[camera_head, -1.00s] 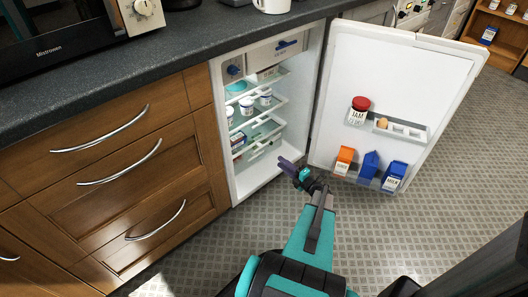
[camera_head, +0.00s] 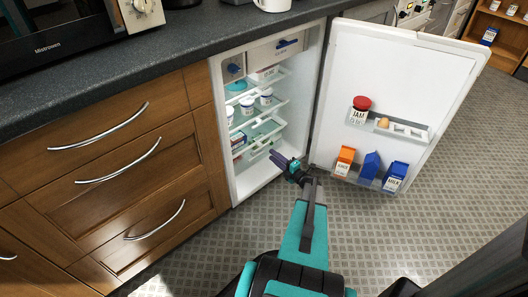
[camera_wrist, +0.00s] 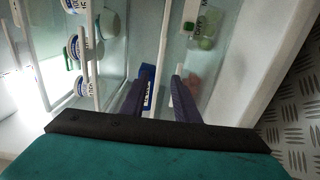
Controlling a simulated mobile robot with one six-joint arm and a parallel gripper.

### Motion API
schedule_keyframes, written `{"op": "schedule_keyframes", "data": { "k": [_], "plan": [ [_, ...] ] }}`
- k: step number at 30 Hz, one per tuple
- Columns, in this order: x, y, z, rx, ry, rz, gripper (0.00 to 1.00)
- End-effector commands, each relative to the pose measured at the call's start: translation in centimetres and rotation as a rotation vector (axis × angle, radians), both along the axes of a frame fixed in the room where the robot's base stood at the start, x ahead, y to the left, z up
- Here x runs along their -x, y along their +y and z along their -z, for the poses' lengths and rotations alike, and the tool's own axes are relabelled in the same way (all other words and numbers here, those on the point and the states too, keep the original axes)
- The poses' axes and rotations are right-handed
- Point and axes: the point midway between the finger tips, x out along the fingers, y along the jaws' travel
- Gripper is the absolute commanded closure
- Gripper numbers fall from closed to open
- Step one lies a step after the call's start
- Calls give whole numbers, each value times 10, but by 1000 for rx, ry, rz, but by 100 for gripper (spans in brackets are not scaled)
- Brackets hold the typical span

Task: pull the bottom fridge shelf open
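The fridge (camera_head: 236,183) stands open under the counter, its door (camera_head: 400,75) swung out to the right. Inside are several shelves; the bottom shelf (camera_head: 262,146) has a pale front edge low in the cavity. My gripper (camera_head: 279,158) is at the fridge opening, just in front of and slightly below that edge. In the wrist view my gripper (camera_wrist: 159,88) shows two dark fingers standing apart, pointing in at the shelves.
White tubs (camera_head: 247,105) stand on an upper shelf. The door racks hold a red-lidded jar (camera_head: 361,103), an egg, and cartons, including an orange one (camera_head: 344,160). Wooden drawers (camera_head: 120,190) stand close on the left. The floor in front is clear.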

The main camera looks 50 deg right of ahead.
Motion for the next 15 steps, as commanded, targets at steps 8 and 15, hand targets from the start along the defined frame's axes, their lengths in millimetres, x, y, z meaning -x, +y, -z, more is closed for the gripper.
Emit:
{"op": "schedule_keyframes", "data": {
  "k": [8,15],
  "plan": [
    [-41,-4,2,0,-1,-1,72],
    [-66,-5,1,0,-1,0,72]
  ]
}}
